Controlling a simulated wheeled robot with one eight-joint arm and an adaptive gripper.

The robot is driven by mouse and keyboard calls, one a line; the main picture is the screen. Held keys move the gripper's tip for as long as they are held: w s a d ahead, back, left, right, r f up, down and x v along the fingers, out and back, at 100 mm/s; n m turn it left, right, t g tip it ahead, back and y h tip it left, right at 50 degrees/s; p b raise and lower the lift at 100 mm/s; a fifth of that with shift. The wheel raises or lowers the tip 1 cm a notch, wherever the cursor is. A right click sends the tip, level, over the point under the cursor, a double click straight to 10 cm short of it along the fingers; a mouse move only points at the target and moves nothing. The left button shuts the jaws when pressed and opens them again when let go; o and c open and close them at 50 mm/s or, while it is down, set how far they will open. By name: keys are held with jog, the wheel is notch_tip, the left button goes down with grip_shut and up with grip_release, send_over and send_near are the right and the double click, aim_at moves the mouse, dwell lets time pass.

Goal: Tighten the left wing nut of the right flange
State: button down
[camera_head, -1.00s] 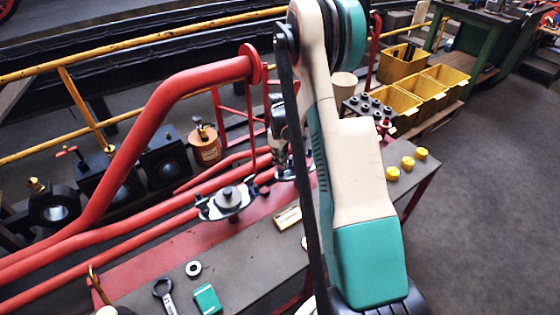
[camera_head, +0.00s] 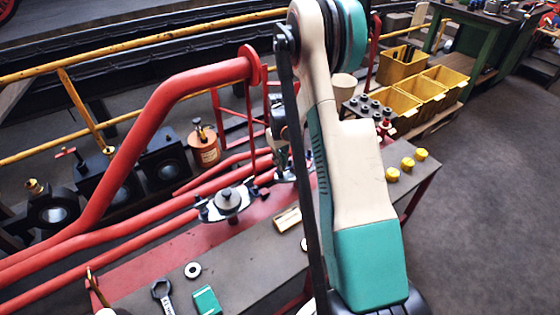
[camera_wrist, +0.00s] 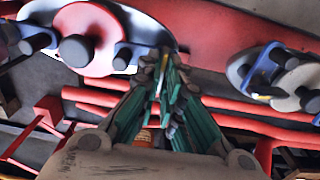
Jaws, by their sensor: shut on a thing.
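The right flange (camera_wrist: 88,38) shows in the wrist view at upper left, with a red round face, a dark stud and blue wing nuts. Its far wing nut (camera_wrist: 35,39) stands clear of my gripper. My gripper (camera_wrist: 165,62) reaches the flange's other side, and its green fingers are shut on the left wing nut, which their tips mostly hide. In the head view the right flange (camera_head: 291,176) is partly covered by my arm. The left flange (camera_head: 228,201) sits apart from my gripper; it also shows in the wrist view (camera_wrist: 285,76).
Red pipes (camera_head: 150,228) run beside the flanges, and a thick bent pipe (camera_head: 150,118) rises over them. The bench (camera_head: 250,250) holds a ring (camera_head: 193,270), a wrench (camera_head: 162,291), a green box (camera_head: 206,300) and a wooden block (camera_head: 288,219). Yellow caps (camera_head: 407,164) lie at right.

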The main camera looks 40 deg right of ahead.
jog(key=c, duration=1.8)
grip_release()
jog(key=shift+o, duration=0.2)
notch_tip(320, 180, up, 12)
